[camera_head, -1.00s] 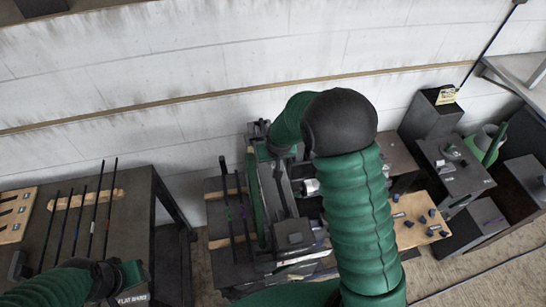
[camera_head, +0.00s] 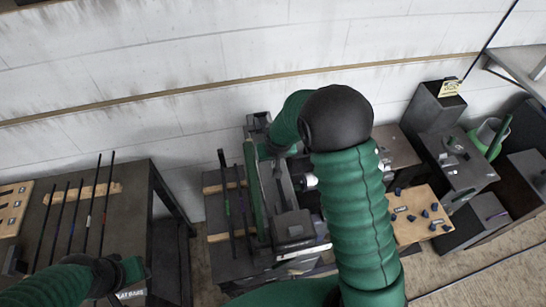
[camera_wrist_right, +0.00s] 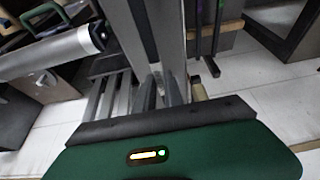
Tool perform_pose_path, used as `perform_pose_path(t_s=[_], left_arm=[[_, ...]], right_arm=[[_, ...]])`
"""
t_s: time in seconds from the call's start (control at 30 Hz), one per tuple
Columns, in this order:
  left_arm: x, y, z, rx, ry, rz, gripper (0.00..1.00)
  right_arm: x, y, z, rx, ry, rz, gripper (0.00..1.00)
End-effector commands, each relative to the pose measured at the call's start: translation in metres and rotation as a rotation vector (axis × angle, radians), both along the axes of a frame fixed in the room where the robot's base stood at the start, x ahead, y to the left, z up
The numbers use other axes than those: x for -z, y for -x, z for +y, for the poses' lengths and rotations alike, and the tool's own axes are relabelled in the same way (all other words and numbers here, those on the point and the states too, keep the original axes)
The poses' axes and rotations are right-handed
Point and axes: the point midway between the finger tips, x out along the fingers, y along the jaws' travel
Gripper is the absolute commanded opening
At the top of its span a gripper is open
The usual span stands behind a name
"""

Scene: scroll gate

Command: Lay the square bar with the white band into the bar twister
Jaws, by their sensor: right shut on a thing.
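The bar twister (camera_head: 292,222) is the long grey machine with a green side on the middle bench; in the right wrist view its grey bed (camera_wrist_right: 165,25) runs away from me. My right gripper (camera_wrist_right: 160,95) is shut at the bed, on a narrow thing with a pale patch between the fingers. It seems to be the square bar, but its length and white band cannot be made out. In the head view my right arm hides these fingers. My left gripper (camera_head: 138,270) is low over the left table, its fingers unclear.
Two dark bars (camera_head: 227,200) with coloured bands lie left of the twister. Several flat bars (camera_head: 72,225) rest on the left table (camera_head: 135,190).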

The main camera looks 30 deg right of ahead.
Motion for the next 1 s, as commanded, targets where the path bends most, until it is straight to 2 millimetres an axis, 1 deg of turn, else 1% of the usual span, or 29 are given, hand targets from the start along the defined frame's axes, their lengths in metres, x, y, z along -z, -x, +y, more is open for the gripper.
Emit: perform_pose_path(t_s=[0.53, 0.57, 0.7, 0.73, 1.0], left_arm=[[0.0031, 0.0, 0.0, 0.0, 0.0, 0.0, 0.36], [0.0025, 0.0, 0.0, 0.0, 0.0, 0.0, 0.36], [0.0025, 0.0, 0.0, 0.0, 0.0, 0.0, 0.36], [0.0025, 0.0, 0.0, 0.0, 0.0, 0.0, 0.36], [0.0029, -0.0001, 0.0, 0.0, 0.0, 0.0, 0.36]], right_arm=[[0.003, -0.0009, -0.0002, 0.0, 0.001, -0.003, 0.0], [0.0023, -0.0009, -0.0002, 0.0, 0.001, -0.003, 0.16], [0.0026, -0.0006, -0.0002, 0.0, 0.001, -0.002, 0.35], [0.0028, -0.0006, -0.0002, 0.0, 0.001, -0.002, 0.38], [0.0042, 0.0004, 0.0, 0.0, -0.001, 0.002, 0.38]])
